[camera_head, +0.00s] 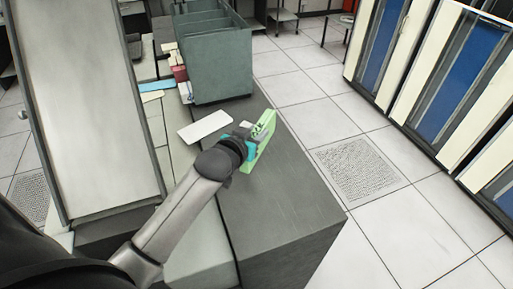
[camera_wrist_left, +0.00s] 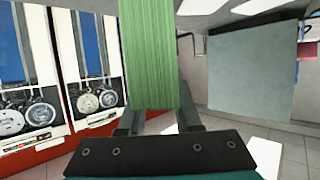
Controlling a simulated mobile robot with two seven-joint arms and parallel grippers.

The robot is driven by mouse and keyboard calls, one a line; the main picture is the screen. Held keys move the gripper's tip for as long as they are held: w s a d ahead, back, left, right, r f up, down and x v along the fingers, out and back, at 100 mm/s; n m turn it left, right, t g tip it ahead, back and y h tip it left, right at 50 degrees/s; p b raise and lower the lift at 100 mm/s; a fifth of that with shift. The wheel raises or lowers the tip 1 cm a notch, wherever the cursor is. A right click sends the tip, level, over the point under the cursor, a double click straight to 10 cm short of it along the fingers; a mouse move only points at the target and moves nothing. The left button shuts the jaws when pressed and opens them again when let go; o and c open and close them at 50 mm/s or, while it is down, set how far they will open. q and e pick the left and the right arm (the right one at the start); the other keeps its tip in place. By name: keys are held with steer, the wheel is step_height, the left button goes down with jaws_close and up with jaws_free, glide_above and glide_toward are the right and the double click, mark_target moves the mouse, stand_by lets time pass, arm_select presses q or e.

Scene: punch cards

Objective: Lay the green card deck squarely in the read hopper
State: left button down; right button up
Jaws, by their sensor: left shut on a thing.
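The green card deck (camera_head: 263,141) stands on edge, tilted, above the dark grey cabinet top in the head view. My left gripper (camera_head: 252,139) is shut on it. In the left wrist view the deck (camera_wrist_left: 148,55) rises from between the fingers (camera_wrist_left: 158,116), its striped card edges facing the camera. I cannot tell whether the deck's lower edge touches the cabinet top. No part can be made out for certain as the read hopper. My right gripper is not in view.
The dark grey cabinet top (camera_head: 290,200) is clear at the front. A white flat piece (camera_head: 205,126) lies behind the gripper. A grey-green divided bin (camera_head: 222,75) stands at the back. A sloped pale panel (camera_head: 85,100) rises at left. Tape cabinets (camera_head: 445,75) stand at right, across open floor.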

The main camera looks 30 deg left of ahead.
arm_select(q)
steer(key=shift+w+f+b, duration=0.1)
steer(key=shift+f+b, duration=0.3)
steer(key=shift+f, duration=2)
steer(key=shift+f, duration=0.2)
steer(key=c, duration=0.6)
jaws_free()
